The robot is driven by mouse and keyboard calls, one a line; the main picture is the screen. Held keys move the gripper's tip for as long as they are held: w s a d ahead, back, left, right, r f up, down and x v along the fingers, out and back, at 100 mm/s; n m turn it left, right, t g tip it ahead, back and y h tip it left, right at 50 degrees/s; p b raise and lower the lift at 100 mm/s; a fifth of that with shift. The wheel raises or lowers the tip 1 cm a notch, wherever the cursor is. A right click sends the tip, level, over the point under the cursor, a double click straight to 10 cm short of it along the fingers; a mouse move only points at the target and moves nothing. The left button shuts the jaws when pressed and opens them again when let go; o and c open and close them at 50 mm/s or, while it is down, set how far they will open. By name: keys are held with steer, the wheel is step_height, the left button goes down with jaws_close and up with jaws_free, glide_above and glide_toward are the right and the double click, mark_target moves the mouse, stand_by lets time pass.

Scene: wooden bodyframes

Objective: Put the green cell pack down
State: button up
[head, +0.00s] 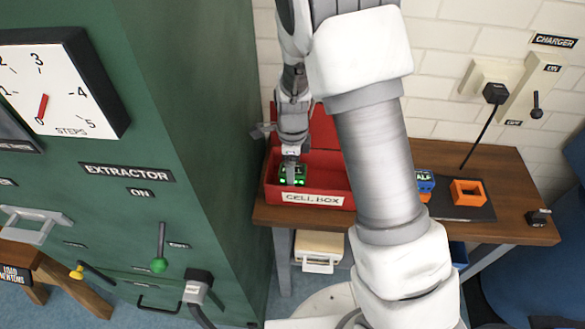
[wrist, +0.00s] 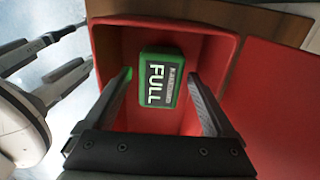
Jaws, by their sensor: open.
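The green cell pack (wrist: 158,84) sits inside the red cell box in the wrist view, its dark top label reading FULL. In the head view the green pack (head: 292,181) shows at the left end of the red box labelled CELL BOX (head: 332,181). My gripper (wrist: 168,92) is open, with one finger on each side of the pack. I see a gap at the right finger; I cannot tell whether the left finger touches. In the head view my gripper (head: 291,168) is over the box's left end, and my arm hides the box's right part.
The box stands on a wooden table (head: 510,232). To its right are a blue pack (head: 425,180) labelled partly "ALF" and an orange square holder (head: 467,192) on a dark mat. The tall green extractor cabinet (head: 190,130) stands close on the left. A charger plug (head: 495,93) hangs on the wall.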

step_height(320, 180, up, 12)
steer(key=r, duration=0.1)
steer(key=s+d+r+n+t+y, duration=0.1)
steer(key=s+d+r+n, duration=0.1)
steer(key=s+r+n, duration=0.25)
steer(key=s+d+r+n+t, duration=0.1)
steer(key=s+d+r+n, duration=0.25)
steer(key=r, duration=0.25)
steer(key=s+d+r+n+t, duration=0.1)
steer(key=s+r+n, duration=0.1)
steer(key=s+n, duration=0.4)
steer(key=s+d+r+n+t+h, duration=0.1)
steer(key=s+d+r+n+t, duration=0.1)
steer(key=s+n, duration=0.4)
steer(key=shift+s+d+r+t, duration=0.25)
steer(key=shift+d+r+t, duration=0.05)
steer(key=shift+r, duration=0.15)
